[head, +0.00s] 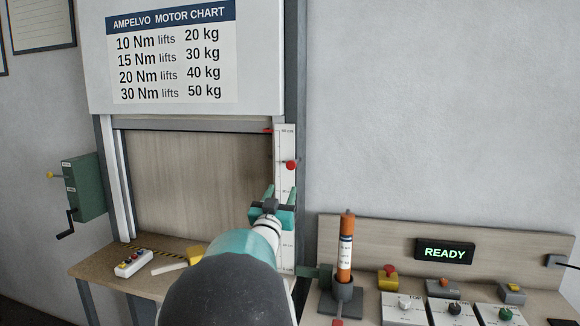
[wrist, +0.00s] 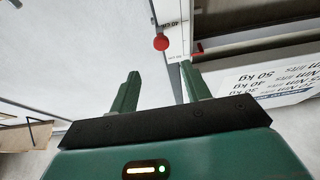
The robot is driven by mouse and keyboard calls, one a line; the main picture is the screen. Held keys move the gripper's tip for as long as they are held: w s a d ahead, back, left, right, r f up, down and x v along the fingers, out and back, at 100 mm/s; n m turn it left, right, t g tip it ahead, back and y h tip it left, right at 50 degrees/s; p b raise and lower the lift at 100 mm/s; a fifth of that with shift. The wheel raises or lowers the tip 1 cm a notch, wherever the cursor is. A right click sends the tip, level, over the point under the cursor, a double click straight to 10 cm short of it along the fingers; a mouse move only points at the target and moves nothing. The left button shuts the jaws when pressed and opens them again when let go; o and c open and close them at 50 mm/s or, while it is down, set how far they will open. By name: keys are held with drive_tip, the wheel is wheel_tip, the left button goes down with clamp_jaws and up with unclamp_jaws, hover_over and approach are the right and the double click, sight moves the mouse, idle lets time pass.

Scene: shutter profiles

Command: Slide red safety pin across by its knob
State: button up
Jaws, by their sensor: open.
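A round red knob (head: 290,165) sits at the right edge of the white vertical scale (head: 285,225) beside the shutter. I take it for the knob of the safety pin; the pin's shaft is not clear to see. In the wrist view the red knob (wrist: 161,42) is ahead of the fingertips, near the line midway between them. My gripper (head: 279,192) is open and empty, a little below the knob in the head view. Its two green fingers (wrist: 159,76) are apart and do not touch the knob.
A small red pointer (head: 267,130) marks the scale's top, by the shutter's lower edge. A green crank box (head: 84,187) hangs at the left. At the right, an orange cylinder (head: 346,250) stands upright beside control boxes and a READY display (head: 445,252).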

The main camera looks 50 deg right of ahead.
sight(290, 167)
drive_tip(key=x, duration=1.3)
drive_tip(key=shift+w+f, duration=0.15)
drive_tip(key=shift+w, duration=0.05)
